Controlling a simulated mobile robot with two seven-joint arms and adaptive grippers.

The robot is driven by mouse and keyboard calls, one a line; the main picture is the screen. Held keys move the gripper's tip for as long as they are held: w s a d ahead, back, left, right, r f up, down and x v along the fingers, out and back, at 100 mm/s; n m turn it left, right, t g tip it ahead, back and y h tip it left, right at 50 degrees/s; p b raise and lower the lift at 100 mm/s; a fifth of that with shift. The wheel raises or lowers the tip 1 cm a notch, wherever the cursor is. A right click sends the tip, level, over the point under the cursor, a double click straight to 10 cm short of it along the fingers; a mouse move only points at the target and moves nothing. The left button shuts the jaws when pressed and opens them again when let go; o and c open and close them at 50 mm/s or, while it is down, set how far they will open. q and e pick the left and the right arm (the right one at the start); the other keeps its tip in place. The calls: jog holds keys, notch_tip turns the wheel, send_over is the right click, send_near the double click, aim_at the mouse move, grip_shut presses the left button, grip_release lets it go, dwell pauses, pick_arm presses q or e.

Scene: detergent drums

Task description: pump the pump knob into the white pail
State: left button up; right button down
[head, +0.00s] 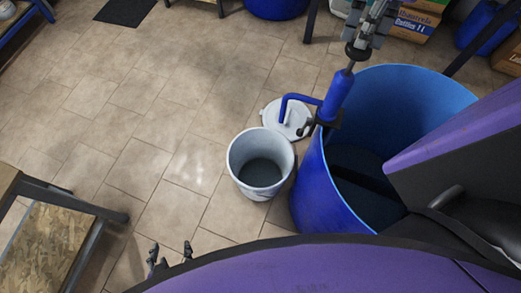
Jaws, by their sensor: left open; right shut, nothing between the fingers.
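The white pail (261,163) stands upright on the tiled floor with dark contents in it. A blue hand pump (337,96) is fixed at the left rim of the large blue drum (318,187). Its bent spout (291,97) reaches left, toward the pail's side. The dark pump knob (357,52) tops a thin rod above the pump body. My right gripper (364,40) is shut right at the knob; I cannot tell whether it touches. My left gripper (170,253) is open and empty at the bottom edge, with only its fingertips showing.
A grey-white round lid (286,119) lies on the floor behind the pail. A wooden-topped rack (45,240) stands at the lower left. Boxes (415,22) and other blue drums line the back. The floor left of the pail is clear.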

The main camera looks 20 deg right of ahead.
notch_tip(320, 180, up, 2)
jog(key=shift+r, duration=1.75)
notch_tip(320, 180, up, 3)
jog(key=shift+f, duration=0.1)
